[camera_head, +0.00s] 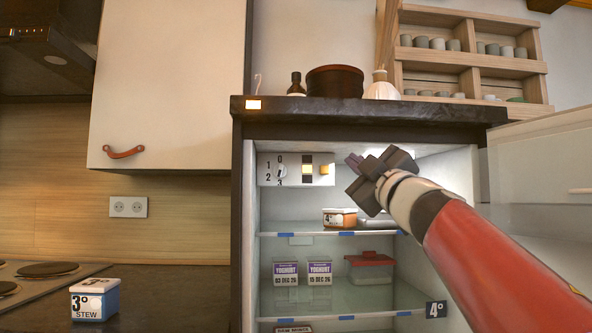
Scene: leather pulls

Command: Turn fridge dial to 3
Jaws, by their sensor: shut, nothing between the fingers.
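The fridge dial (282,171) is a small pale knob on the control panel (297,180) at the upper left inside the open fridge. Around it are the marks 0 at the top, 1 and 2 at the left, and 3 at the bottom. The knob is too small to tell which mark it points to. My gripper (352,160) is shut and empty, to the right of the panel and apart from it. Its fingertips point left, at about the dial's height in the picture.
The fridge shelf (290,229) below holds a small tub (340,217); yoghurt cups (286,273) and a red-lidded box (370,267) stand lower. The open door (545,170) is at the right. A stew tub (95,300) stands on the left counter.

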